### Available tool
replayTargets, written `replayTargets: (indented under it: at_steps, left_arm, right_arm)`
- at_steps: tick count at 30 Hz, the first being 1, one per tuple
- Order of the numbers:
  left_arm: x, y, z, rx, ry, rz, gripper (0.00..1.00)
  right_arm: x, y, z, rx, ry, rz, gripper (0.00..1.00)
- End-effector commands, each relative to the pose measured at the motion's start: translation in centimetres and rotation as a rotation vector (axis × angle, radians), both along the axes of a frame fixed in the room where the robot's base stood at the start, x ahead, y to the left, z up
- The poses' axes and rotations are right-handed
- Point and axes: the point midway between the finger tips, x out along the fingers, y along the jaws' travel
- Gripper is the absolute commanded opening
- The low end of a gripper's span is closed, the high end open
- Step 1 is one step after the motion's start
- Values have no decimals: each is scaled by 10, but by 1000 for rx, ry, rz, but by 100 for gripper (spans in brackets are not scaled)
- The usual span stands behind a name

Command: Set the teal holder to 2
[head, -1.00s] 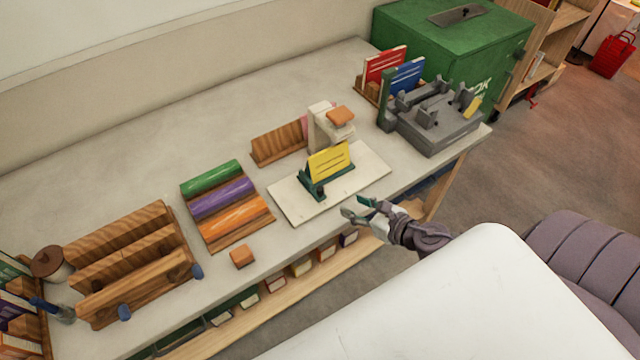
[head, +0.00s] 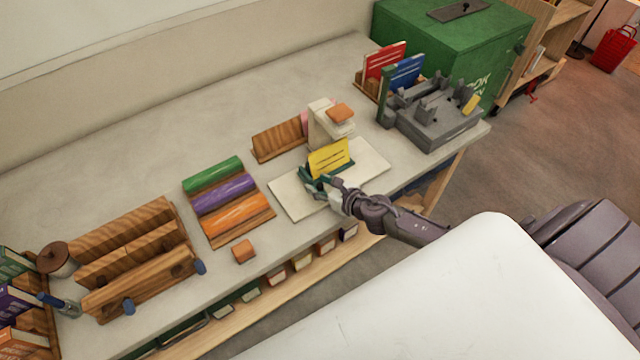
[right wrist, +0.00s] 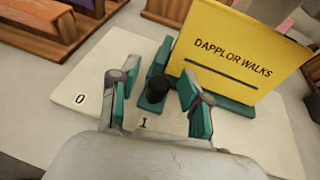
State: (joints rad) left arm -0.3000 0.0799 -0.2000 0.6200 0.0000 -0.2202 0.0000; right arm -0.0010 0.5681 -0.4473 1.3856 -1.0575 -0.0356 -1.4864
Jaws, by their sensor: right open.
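The teal holder (head: 347,170) stands on a white board (head: 374,160) on the table. It holds a yellow booklet (head: 330,158) reading "DAPPLOR WALKS" in the right wrist view (right wrist: 240,50). A black round knob (right wrist: 158,88) sits on the holder's near teal part. The board (right wrist: 82,78) shows a 0 at left and a 1 in front of the knob; no 2 shows. My right gripper (head: 318,186) is open at the holder's near left end. In the right wrist view its teal-padded fingers (right wrist: 157,103) stand on either side of the knob, with gaps visible. My left gripper is out of view.
A cream stand with an orange top (head: 328,122) and a wooden rack (head: 279,140) are behind the board. Green, purple and orange rolls (head: 222,195) and an orange block (head: 243,251) lie left. A grey device (head: 440,122) stands right.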

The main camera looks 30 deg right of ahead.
Motion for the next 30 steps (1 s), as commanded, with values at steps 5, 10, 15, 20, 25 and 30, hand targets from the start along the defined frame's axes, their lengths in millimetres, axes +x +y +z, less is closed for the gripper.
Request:
replayTargets:
  at_steps: [5, 10, 15, 20, 25, 30]
  left_arm:
    - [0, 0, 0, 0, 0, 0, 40]
    - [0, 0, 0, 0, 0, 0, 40]
    - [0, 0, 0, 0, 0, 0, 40]
    - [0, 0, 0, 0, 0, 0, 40]
    - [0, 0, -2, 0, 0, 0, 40]
    - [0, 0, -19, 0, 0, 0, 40]
  right_arm:
    - [0, 0, 0, 0, 0, 1, 47]
    - [0, 0, 0, 0, 0, 0, 27]
    - [0, 0, 0, 1, 0, 0, 0]
    - [0, 0, 0, 1, 0, 0, 0]
    - [0, -2, -1, 0, 0, 0, 0]
    - [2, -33, -6, -5, -1, -1, 0]
